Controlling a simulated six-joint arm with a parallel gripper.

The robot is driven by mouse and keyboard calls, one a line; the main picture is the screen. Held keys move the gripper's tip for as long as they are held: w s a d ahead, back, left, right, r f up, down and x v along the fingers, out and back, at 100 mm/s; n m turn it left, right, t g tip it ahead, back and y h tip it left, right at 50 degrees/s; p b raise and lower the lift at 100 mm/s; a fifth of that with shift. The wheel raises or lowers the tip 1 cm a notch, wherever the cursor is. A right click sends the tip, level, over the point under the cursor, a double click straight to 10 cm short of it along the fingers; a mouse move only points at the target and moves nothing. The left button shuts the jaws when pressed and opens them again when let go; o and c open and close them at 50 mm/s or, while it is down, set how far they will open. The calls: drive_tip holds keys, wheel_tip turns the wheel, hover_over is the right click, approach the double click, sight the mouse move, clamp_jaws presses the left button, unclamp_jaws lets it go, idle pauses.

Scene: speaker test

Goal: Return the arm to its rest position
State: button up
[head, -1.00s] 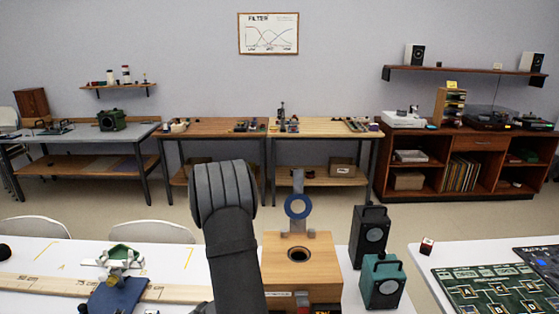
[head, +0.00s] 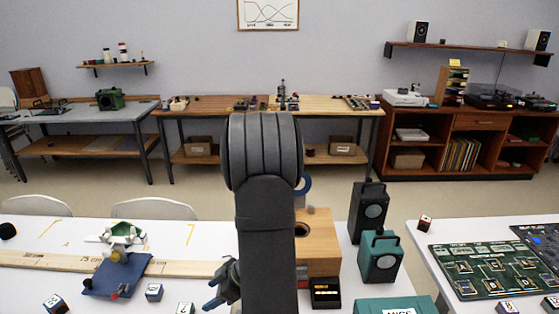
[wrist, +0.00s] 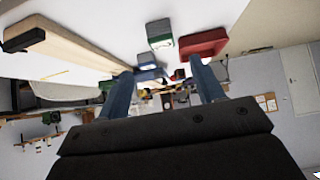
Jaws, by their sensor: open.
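My gripper (head: 216,287) shows in the head view just left of my dark grey arm, low over the white front table (head: 190,238). Its blue fingers point left and down. In the wrist view my gripper (wrist: 163,78) has its two blue fingers wide apart with nothing held between them. My arm rises through the middle of the head view and hides part of the wooden box (head: 318,245) behind it.
A wooden plank (head: 190,268) and a blue stand (head: 118,276) lie left. Small lettered cubes (head: 154,292) are near the gripper. A black speaker (head: 369,212) and a green speaker (head: 381,256) stand right. A circuit board (head: 484,270) lies on the right table.

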sight(191, 309)
drive_tip(key=x, duration=1.2)
drive_tip(key=shift+s+f, duration=0.1)
drive_tip(key=shift+s, duration=0.05)
drive_tip(key=r, duration=0.2)
drive_tip(key=d+r, duration=0.1)
drive_tip(key=r, duration=0.2)
drive_tip(key=d+r, duration=0.6)
drive_tip(key=d, duration=0.5)
drive_tip(key=w+d+r+m+t+h, duration=0.2)
drive_tip(key=w+d+m+t+h, duration=0.1)
drive_tip(key=w+d+m, duration=0.1)
drive_tip(key=w+d+r+m+t+h, duration=0.2)
drive_tip(key=w+d+r+m+h, duration=0.1)
drive_tip(key=w+m, duration=0.4)
drive_tip(key=w+d+r+m+t+h, duration=0.3)
drive_tip(key=w+d+m+h, duration=0.1)
drive_tip(key=m, duration=0.4)
drive_tip(key=shift+w+d+t, duration=0.3)
drive_tip(key=shift+w+d, duration=0.6)
drive_tip(key=shift+w, duration=0.3)
drive_tip(key=shift+d+r+m+h, duration=0.2)
drive_tip(key=shift+d+m+h, duration=0.2)
drive_tip(key=shift+d+m, duration=0.15)
drive_tip(key=shift+d+r+m+h, duration=0.2)
drive_tip(key=shift+d+m+h, duration=0.25)
drive_tip(key=shift+m, duration=0.2)
